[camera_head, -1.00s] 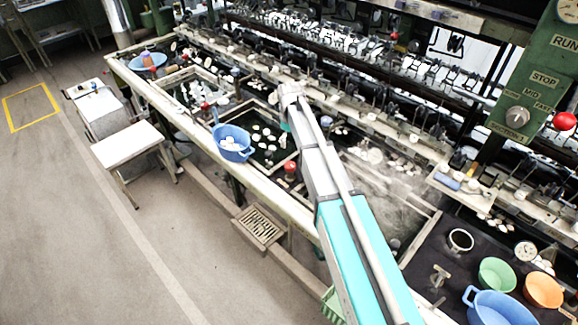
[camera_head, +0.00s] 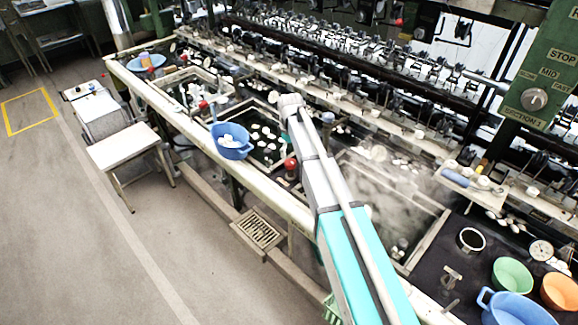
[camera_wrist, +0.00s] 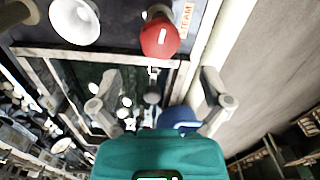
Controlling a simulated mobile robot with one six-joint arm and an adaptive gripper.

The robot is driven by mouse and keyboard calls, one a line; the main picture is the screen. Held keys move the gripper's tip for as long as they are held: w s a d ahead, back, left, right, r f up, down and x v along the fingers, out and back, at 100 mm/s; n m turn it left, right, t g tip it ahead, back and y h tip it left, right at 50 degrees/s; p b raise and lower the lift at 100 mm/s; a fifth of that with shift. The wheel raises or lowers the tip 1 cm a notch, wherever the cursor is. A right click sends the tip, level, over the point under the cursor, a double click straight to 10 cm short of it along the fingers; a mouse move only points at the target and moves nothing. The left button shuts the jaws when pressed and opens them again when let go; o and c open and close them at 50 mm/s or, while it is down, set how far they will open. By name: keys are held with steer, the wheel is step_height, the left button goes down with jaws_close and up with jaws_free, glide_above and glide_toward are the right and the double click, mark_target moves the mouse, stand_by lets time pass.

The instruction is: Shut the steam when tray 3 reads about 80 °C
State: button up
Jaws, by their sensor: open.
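My gripper (camera_wrist: 157,104) is open and empty in the wrist view, its two fingers wide apart. In the head view its end (camera_head: 291,104) hangs over the basins. A round red steam valve knob (camera_wrist: 160,38) lies ahead of the fingers, apart from them, by a "STEAM" label (camera_wrist: 187,19). What looks like the same red knob (camera_head: 291,163) stands left of my arm in the head view. A white round part (camera_wrist: 75,20), perhaps a gauge, is beside it; no reading shows. A steaming tray (camera_head: 385,190) lies right of my arm. No tray number is legible.
A blue basin (camera_head: 231,151) sits at the bench's front rail, also in the wrist view (camera_wrist: 178,120). A gauge (camera_head: 541,250), green bowl (camera_head: 512,274) and orange bowl (camera_head: 560,291) are at the lower right.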

mark_target(290, 161)
steer(key=shift+f+b, duration=2.5)
steer(key=shift+f, duration=0.3)
steer(key=shift+c, duration=0.2)
steer(key=c, duration=1.1)
steer(key=shift+a, duration=0.15)
